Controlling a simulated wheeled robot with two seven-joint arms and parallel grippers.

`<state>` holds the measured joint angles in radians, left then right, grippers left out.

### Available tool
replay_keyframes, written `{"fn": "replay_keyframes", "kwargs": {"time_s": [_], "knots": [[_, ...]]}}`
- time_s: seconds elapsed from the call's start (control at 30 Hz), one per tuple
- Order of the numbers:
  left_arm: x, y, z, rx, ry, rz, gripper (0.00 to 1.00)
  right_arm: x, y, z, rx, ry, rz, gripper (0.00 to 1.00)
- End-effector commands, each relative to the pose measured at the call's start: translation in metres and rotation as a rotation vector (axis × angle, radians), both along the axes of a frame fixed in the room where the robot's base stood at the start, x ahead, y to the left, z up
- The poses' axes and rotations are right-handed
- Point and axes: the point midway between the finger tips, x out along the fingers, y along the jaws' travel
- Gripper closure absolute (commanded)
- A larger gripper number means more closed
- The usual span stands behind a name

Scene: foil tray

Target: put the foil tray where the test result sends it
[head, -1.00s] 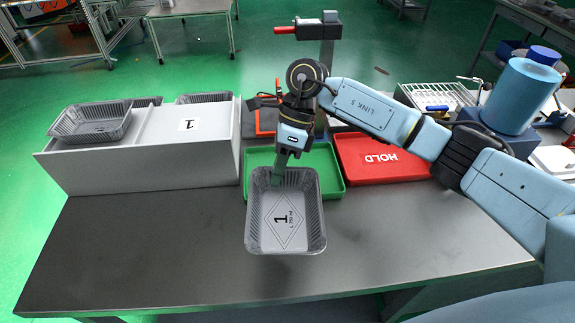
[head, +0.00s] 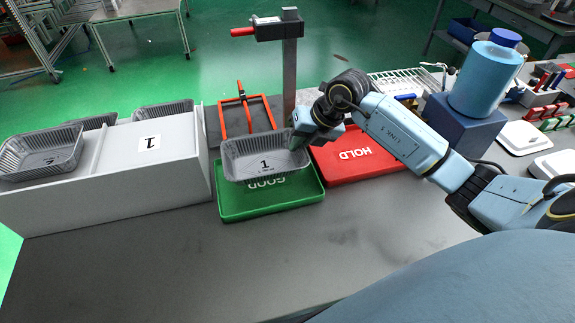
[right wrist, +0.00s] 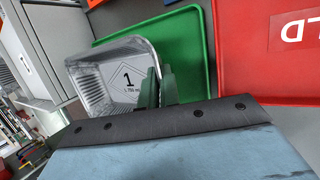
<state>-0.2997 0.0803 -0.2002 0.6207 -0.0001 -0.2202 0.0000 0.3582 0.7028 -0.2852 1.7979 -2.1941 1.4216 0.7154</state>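The foil tray (head: 265,163), marked 1, hangs above the back part of the green GOOD tray (head: 232,207), apart from it as far as I can tell. My right gripper (head: 299,142) is shut on the foil tray's right wall. In the right wrist view the green fingers (right wrist: 157,88) pinch the wall of the foil tray (right wrist: 107,78), with the green tray (right wrist: 188,45) beyond. The red HOLD tray (head: 390,165) is empty to the right; it also shows in the right wrist view (right wrist: 240,60). My left gripper is not in view.
A grey box (head: 110,190) marked 1, with several foil trays (head: 45,155) on top, stands left. Behind the green tray are an orange-red frame (head: 243,118) and a grey post (head: 289,75). A blue cylinder (head: 487,80) stands right. The front table is clear.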

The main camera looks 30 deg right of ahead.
Motion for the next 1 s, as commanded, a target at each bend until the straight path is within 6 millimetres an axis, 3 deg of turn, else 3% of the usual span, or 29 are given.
{"fn": "replay_keyframes", "kwargs": {"time_s": [0.5,0.77,0.93,1.0], "knots": [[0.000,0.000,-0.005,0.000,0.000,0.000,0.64,0.000,0.001,-0.059,0.000,0.001,0.002,1.00],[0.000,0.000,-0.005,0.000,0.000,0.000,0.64,0.000,0.000,-0.060,-0.001,-0.001,0.004,1.00],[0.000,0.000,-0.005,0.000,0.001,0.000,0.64,0.000,0.000,-0.060,-0.001,-0.001,0.004,0.75],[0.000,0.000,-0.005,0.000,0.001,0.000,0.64,0.000,0.000,-0.060,-0.001,-0.001,0.004,0.74]]}}
